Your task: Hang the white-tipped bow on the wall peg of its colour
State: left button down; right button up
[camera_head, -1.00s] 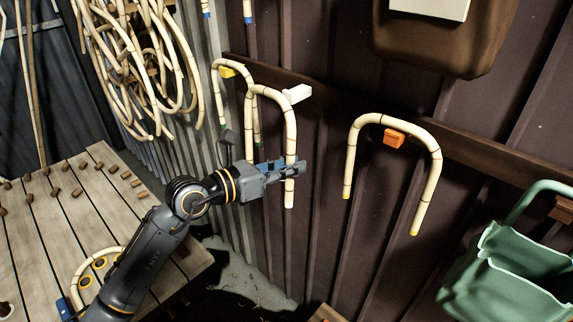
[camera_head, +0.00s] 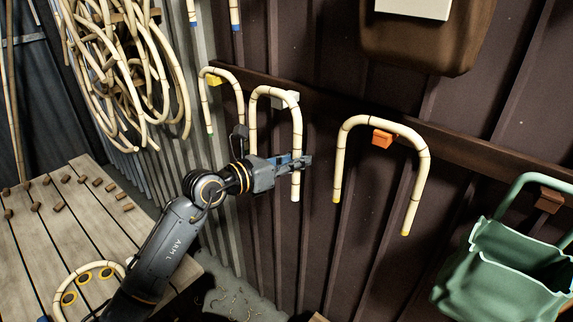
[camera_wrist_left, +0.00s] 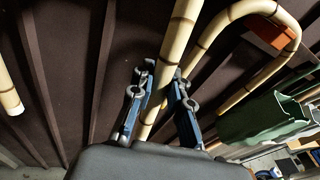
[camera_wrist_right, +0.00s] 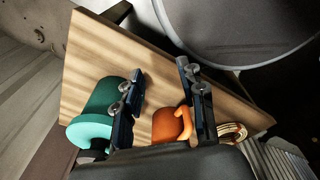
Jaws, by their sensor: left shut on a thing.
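The white-tipped bow (camera_head: 297,140) is a pale bamboo arch, held upright at the wall with its open end down. My left gripper (camera_head: 300,162) is shut on its right leg, just above the white tip. In the left wrist view, the held leg (camera_wrist_left: 178,45) runs between the fingers, and the other leg's white tip (camera_wrist_left: 12,103) shows at left. The white peg (camera_head: 287,99) shows just under the top of the arch; I cannot tell whether the bow rests on it. My right gripper (camera_wrist_right: 157,90) is open and empty, seen only in the right wrist view.
A yellow-tipped bow (camera_head: 423,165) hangs at the orange peg (camera_head: 382,139). A green-tipped bow (camera_head: 204,100) hangs at the yellow peg (camera_head: 215,80). A green bin (camera_head: 500,265) is at right. A slatted bench (camera_head: 40,240) stands left. A green spool (camera_wrist_right: 100,105) is near my right gripper.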

pick_arm(q)
jog(key=shift+w+d+b, duration=0.25)
jog(key=shift+w+b, duration=0.15)
jog(key=shift+w, duration=0.05)
jog(key=w+d, duration=0.1)
jog(key=w+f+b, duration=0.1)
jog(key=shift+w+d, duration=0.3)
jog(key=shift+d, duration=0.05)
pick_arm(e)
jog(key=shift+s+a+f, duration=0.15)
jog(key=shift+a+f, duration=0.2)
jog(key=shift+f, duration=0.2)
jog(key=shift+s+a+f, duration=0.1)
jog(key=shift+a+f, duration=0.2)
jog(key=shift+f, duration=0.25)
pick_arm(q)
jog(key=shift+s+a, duration=0.1)
jog(key=shift+s, duration=0.05)
pick_arm(e)
jog(key=shift+d, duration=0.3)
pick_arm(q)
jog(key=c, duration=1.2)
grip_release()
pick_arm(e)
jog(key=shift+s+d, duration=0.1)
pick_arm(q)
jog(key=v, duration=1.2)
jog(key=shift+a, duration=0.1)
pick_arm(e)
jog(key=shift+s, duration=0.2)
